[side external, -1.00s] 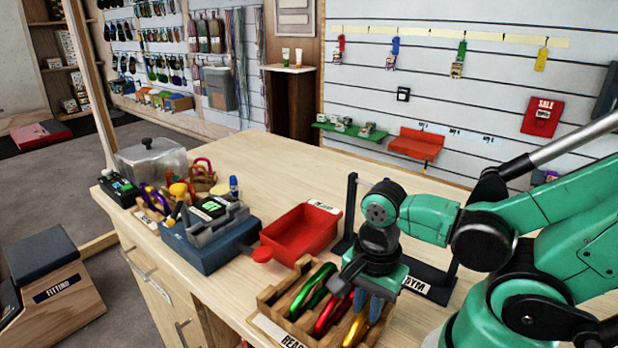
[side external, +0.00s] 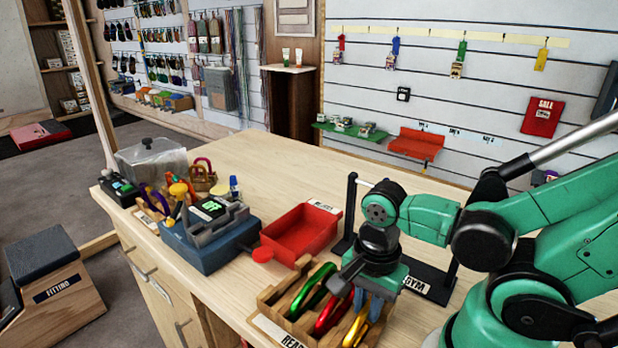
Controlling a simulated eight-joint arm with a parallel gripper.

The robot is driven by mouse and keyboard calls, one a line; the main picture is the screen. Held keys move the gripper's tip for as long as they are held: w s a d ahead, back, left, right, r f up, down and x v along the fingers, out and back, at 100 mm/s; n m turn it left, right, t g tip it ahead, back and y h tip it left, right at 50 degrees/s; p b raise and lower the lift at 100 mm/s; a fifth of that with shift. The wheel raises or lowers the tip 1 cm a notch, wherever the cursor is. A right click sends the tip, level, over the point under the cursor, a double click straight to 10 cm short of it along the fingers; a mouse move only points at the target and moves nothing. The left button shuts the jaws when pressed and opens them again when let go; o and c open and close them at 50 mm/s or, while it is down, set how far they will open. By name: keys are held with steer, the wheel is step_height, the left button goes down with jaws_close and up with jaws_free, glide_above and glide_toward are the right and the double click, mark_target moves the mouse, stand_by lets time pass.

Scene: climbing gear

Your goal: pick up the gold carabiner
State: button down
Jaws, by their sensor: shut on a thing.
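The gold carabiner (side external: 356,330) stands in the right slot of a wooden rack (side external: 270,320) at the front of the counter. My gripper (side external: 369,306) points down over that slot, with its blue-grey fingers shut on the carabiner's upper part. The carabiner's top is partly hidden by the fingers. A red carabiner (side external: 330,314) and a green carabiner (side external: 312,291) stand in the slots to the left, close to my gripper.
A red tray (side external: 300,232) lies behind the rack. A blue-grey box with a device (side external: 207,240) stands to its left. A black stand (side external: 432,284) is close behind and right of my gripper. The counter's back middle is clear.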

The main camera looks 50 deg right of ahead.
mark_target(368, 305)
steer(key=shift+r, duration=0.1)
stand_by(0.7)
step_height(368, 305, up, 20)
stand_by(0.8)
